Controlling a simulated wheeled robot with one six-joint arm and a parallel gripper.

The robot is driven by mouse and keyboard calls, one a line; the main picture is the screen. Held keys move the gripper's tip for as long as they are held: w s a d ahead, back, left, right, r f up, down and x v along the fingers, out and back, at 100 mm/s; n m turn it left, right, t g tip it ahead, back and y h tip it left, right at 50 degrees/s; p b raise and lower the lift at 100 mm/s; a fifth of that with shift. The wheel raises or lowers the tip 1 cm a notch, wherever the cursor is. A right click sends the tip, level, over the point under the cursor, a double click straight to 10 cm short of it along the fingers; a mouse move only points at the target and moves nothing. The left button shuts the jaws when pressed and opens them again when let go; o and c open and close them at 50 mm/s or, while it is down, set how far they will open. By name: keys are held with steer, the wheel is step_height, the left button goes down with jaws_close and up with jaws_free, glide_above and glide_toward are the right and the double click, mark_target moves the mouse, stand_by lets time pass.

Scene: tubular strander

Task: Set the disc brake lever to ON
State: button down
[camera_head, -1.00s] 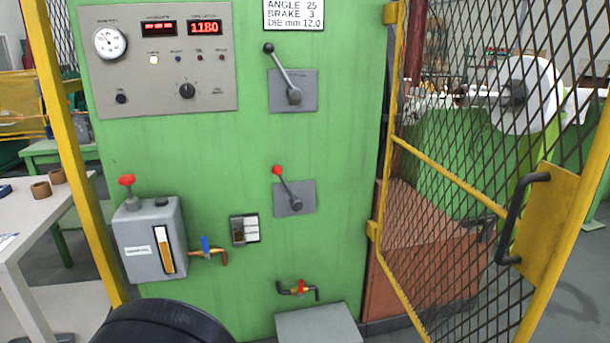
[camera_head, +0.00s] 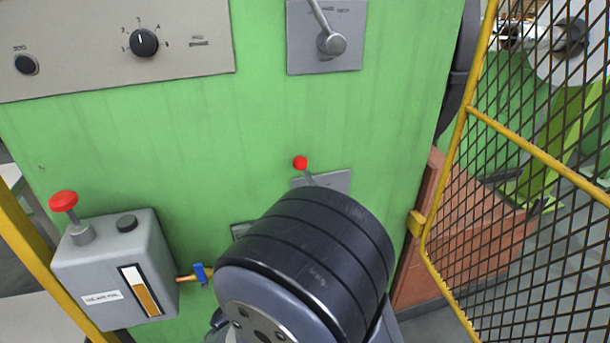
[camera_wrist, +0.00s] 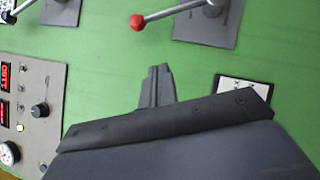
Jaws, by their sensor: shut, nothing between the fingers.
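A red-knobbed lever (camera_head: 300,163) stands on a small grey plate (camera_head: 336,181) on the green panel. Its knob points up and left; my arm hides its pivot in the head view. The wrist view shows its red knob (camera_wrist: 137,22) and its plate (camera_wrist: 211,25). A second lever (camera_head: 330,42) sits higher on its own plate; its black knob (camera_wrist: 7,17) shows in the wrist view. I cannot read which lever is the disc brake. My gripper (camera_wrist: 160,69) is shut and empty, apart from the red knob in the picture; my arm hides it in the head view.
A control panel (camera_head: 110,45) is above. A yellow mesh gate (camera_head: 540,150) stands to the right.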

stand_by(0.4)
steer(key=s+d+r+x, duration=0.1)
steer(key=d+x, duration=0.1)
steer(key=x, duration=1)
steer(key=shift+w+d+p, duration=0.3)
steer(key=shift+w+d, duration=0.05)
steer(key=shift+r, duration=0.2)
steer(key=shift+d+r+m, duration=0.15)
steer(key=shift+d+m, duration=0.1)
steer(key=shift+m, duration=0.05)
